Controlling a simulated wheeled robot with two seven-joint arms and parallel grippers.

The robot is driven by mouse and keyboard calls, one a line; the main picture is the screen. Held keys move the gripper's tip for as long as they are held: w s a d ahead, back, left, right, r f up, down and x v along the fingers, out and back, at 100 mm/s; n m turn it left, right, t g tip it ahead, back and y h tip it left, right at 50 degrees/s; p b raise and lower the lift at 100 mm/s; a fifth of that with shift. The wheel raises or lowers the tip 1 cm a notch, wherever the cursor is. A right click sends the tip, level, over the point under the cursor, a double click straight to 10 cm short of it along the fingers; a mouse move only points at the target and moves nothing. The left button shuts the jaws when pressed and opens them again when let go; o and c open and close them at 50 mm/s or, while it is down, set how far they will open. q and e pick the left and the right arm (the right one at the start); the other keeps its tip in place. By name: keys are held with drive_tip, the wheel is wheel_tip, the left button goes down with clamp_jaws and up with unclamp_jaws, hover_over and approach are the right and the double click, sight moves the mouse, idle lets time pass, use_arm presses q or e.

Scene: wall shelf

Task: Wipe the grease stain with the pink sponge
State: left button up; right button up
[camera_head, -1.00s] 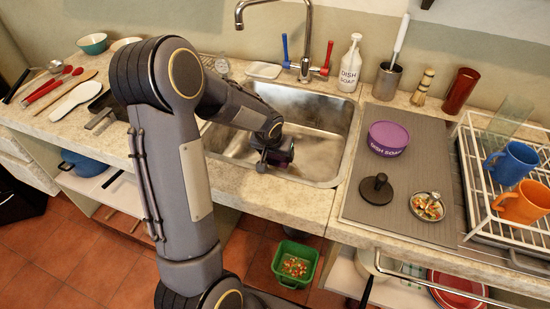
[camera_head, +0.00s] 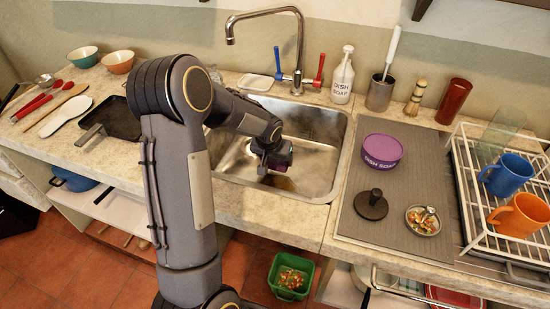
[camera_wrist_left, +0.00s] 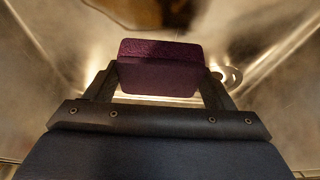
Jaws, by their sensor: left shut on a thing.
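My left gripper (camera_head: 273,160) is shut on the pink sponge (camera_head: 284,158), which looks dark purple in the shade, low inside the metal sink (camera_head: 318,130). In the left wrist view the sponge (camera_wrist_left: 160,67) sits squarely between the two fingers of the gripper (camera_wrist_left: 158,85). A brown grease stain (camera_head: 280,182) shows in the sink just below the gripper, partly hidden by it. It also shows as a dark brown patch (camera_wrist_left: 150,10) at the top of the left wrist view, beyond the sponge. I cannot tell whether the sponge touches the sink floor. My right gripper is not in view.
The tap (camera_head: 298,50) stands behind the sink, with a soap bottle (camera_head: 343,78) to its right. A grey mat (camera_head: 400,195) with a purple tub (camera_head: 382,150) lies to the right, then a dish rack (camera_head: 466,190). A black pan (camera_head: 115,122) lies to the left.

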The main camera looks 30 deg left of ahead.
use_arm(q)
wheel_tip(320, 180, up, 5)
drive_tip(key=p, duration=0.3)
drive_tip(key=shift+r, duration=0.4)
drive_tip(key=shift+p, duration=0.3)
drive_tip(key=shift+r+p, duration=0.75)
drive_tip(key=shift+r, duration=0.75)
